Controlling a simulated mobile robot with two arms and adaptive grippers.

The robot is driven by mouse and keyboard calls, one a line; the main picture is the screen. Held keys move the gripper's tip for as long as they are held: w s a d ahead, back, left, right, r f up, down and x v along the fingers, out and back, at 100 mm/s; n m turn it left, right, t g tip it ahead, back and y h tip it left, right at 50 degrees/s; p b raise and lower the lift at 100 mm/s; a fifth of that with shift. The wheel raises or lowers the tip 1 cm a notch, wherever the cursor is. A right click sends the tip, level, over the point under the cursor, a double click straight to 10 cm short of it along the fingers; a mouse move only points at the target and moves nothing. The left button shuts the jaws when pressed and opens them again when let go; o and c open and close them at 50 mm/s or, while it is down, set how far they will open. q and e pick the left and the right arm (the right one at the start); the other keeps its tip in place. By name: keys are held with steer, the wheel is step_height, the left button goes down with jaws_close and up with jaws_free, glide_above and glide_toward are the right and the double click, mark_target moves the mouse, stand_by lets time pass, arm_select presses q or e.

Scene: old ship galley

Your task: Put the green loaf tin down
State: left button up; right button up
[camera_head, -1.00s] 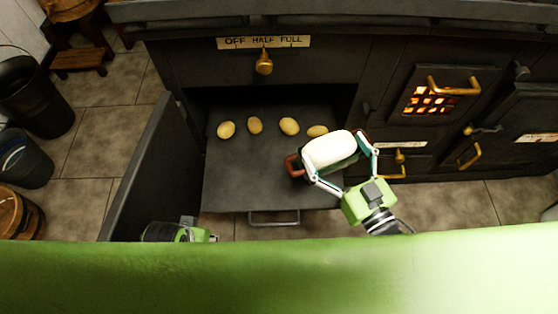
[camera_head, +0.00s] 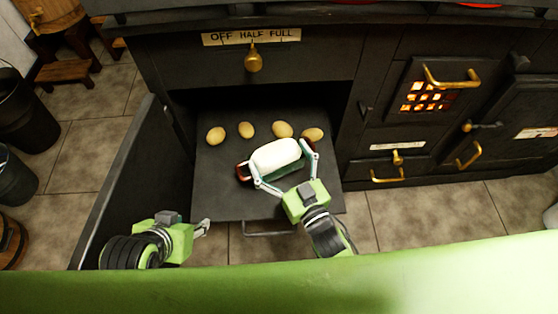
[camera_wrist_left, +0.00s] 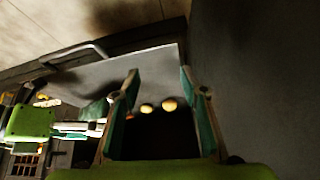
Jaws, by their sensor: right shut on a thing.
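The loaf tin (camera_head: 294,169) holds a white loaf of dough (camera_head: 275,155) and has a reddish-brown handle at its left end. My right gripper (camera_head: 279,172) is shut on it, with one finger at each side. The tin is over the right half of the dark pulled-out oven shelf (camera_head: 225,185); I cannot tell whether it touches it. In the left wrist view, a green side of the tin (camera_wrist_left: 95,110) shows beside the near finger. My left gripper (camera_head: 204,228) is empty in front of the shelf's left corner; its fingers stand apart in the left wrist view (camera_wrist_left: 160,85).
Several small pale buns (camera_head: 247,130) lie in a row at the back of the shelf. The oven door (camera_head: 135,180) stands open on the left. The shelf's left and front parts are bare. A glowing grate (camera_head: 427,97) and brass handles are to the right.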

steer(key=shift+f, duration=0.75)
arm_select(q)
steer(key=w, duration=0.1)
steer(key=w+d+r+t, duration=0.1)
steer(key=w+r+t, duration=0.1)
steer(key=w, duration=0.1)
steer(key=shift+d+h, duration=0.2)
steer(key=shift+h, duration=0.1)
steer(key=shift+w+b, duration=0.1)
steer(key=shift+b, duration=0.2)
